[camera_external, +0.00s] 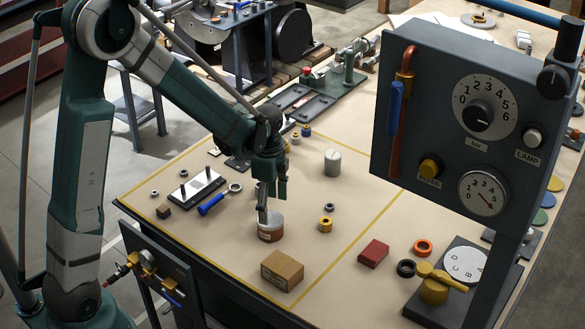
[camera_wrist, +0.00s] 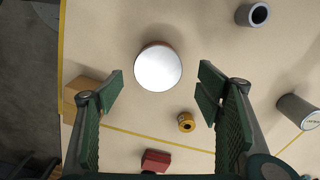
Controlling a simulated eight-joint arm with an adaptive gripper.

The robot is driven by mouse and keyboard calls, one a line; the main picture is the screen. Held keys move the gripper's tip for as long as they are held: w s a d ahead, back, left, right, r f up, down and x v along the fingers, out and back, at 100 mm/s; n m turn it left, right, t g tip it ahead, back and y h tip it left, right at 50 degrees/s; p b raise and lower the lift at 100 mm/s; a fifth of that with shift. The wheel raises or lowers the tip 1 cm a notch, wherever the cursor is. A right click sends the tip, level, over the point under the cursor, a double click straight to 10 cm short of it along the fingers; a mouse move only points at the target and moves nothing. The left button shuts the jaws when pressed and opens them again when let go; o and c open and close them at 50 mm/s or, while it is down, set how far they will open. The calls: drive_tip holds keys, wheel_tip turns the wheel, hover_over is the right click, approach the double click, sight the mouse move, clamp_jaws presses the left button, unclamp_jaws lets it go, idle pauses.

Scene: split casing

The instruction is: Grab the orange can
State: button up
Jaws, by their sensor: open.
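The can (camera_external: 271,230) stands upright on the tan bench top, with a pale round lid and a brownish-orange side. In the wrist view its pale lid (camera_wrist: 158,66) fills the upper middle, with a thin orange-brown rim of side showing. My gripper (camera_external: 272,203) is open just above the can, and one finger overlaps the lid in the external view. In the wrist view the two green-padded fingers of my gripper (camera_wrist: 162,82) stand apart to the left and right of the can, slightly below it in the picture. Nothing is held. Whether a finger touches the can is unclear.
A cardboard-brown block (camera_external: 283,270) stands close in front of the can. A brass-coloured ring part (camera_external: 325,224), a grey cylinder (camera_external: 332,162) and a red box (camera_external: 373,253) lie to the right. A blue-handled tool (camera_external: 212,204) lies left. A dark control panel (camera_external: 465,130) rises at the right.

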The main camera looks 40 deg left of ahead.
sight(270, 219)
drive_tip(key=shift+f, duration=0.25)
drive_tip(key=shift+f, duration=1.2)
drive_tip(key=shift+f, duration=0.1)
drive_tip(key=shift+s+f+b, duration=0.15)
drive_tip(key=shift+f+b, duration=0.45)
drive_tip(key=shift+f, duration=1.9)
drive_tip(key=c, duration=1.2)
